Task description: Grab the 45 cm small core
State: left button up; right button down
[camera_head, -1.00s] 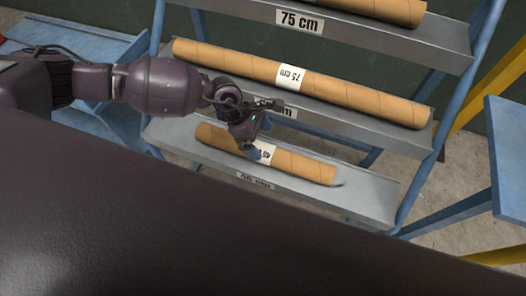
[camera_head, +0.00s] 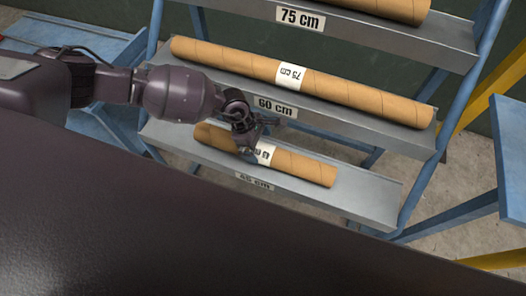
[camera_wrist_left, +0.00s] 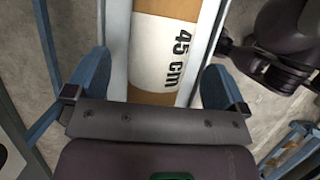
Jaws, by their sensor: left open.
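The small cardboard core (camera_head: 305,168) lies on the lowest shelf of the rack, and its white label reads 45 cm in the left wrist view (camera_wrist_left: 165,50). My left gripper (camera_head: 247,148) is over the core, near its label, and hides part of it. In the left wrist view my left gripper (camera_wrist_left: 155,82) is open, with one blue finger on each side of the core. I cannot tell whether the fingers touch it. My right gripper does not show.
The lowest shelf (camera_head: 365,200) carries a 45 cm sign. Above it, a longer core (camera_head: 355,93) labelled 75 cm lies on the shelf marked 60 cm (camera_head: 276,107). Another core (camera_head: 390,8) rests on the 75 cm shelf. Blue frames stand at both sides.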

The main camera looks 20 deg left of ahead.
aim_at(259, 146)
pick_arm(q)
jog(key=x, duration=0.3)
jog(key=shift+f, duration=0.2)
jog(key=shift+w+r, duration=0.1)
jog(key=shift+r, duration=0.05)
jog(key=c, duration=1.3)
